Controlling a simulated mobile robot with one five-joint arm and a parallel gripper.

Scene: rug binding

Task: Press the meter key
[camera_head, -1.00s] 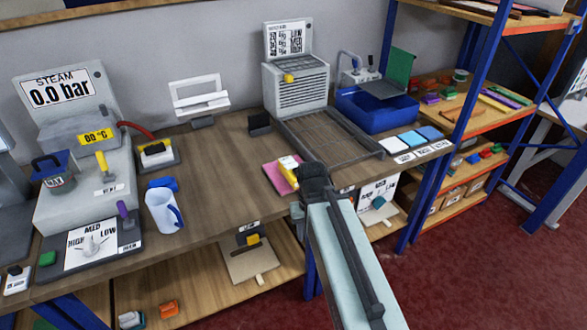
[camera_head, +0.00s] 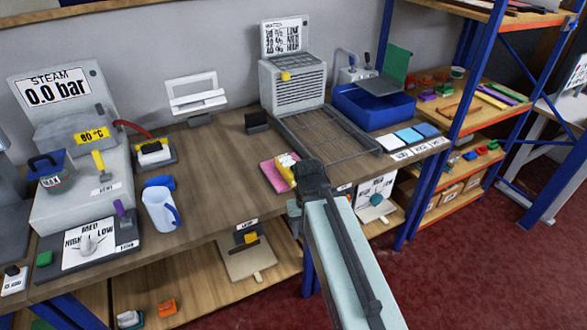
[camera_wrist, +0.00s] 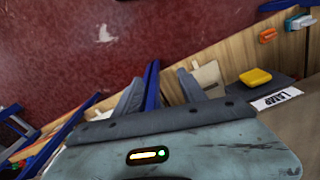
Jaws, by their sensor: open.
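I cannot tell which key is the meter key, as no label that reads "meter" is legible. A yellow key (camera_head: 250,237) sits on a dark block under the bench front edge, labelled LAMP. The yellow key also shows in the wrist view (camera_wrist: 256,77), right of my fingers. A white block with a dark key (camera_head: 14,277) stands at the far left, its label too small to read. My gripper (camera_wrist: 160,88) is open and empty in the wrist view, clear of the yellow key.
The STEAM unit (camera_head: 55,88) reads 0.0 bar, with a dial plate (camera_head: 90,245) before it. A pink pad (camera_head: 272,177) lies by my arm. A blue tray (camera_head: 373,106) stands at the right.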

